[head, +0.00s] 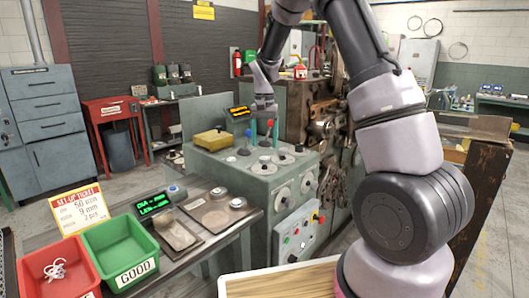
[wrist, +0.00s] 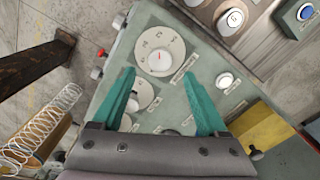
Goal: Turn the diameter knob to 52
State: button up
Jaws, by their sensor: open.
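A round pale dial with a white knob (wrist: 159,60) and a small red mark sits on the green machine top, in the wrist view. Its printed numbers and label are too small to read, so I cannot tell whether it is the diameter knob or what its setting is. My gripper (wrist: 160,72) is open and empty; its teal fingers point toward this dial, one at each side in the picture. A second dial (wrist: 142,94) shows partly behind the left finger. In the head view my gripper (head: 264,134) points down over the top of the green machine (head: 230,168).
A dark display with green text (head: 155,203) stands on the bench at the left. Green (head: 120,247) and red (head: 58,270) bins and a set-up ticket (head: 80,208) are near it. A yellow block (head: 210,140) sits on the machine top. A wire coil (wrist: 42,130) lies lower left in the wrist view.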

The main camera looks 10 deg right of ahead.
aim_at(265, 157)
notch_tip(265, 157, up, 5)
dwell(0.4)
jog(key=s+d+r+t+y, duration=0.2)
jog(key=s+d+r+t, duration=0.15)
jog(key=s+r, duration=1)
jog(key=s+d+r+t, duration=0.1)
jog(key=s+t, duration=0.1)
jog(key=s, duration=0.6)
jog(key=s+d+r+t, duration=0.1)
jog(key=s, duration=0.7)
jog(key=shift+d+r+n+t, duration=0.35)
jog(key=shift+r+n, duration=0.05)
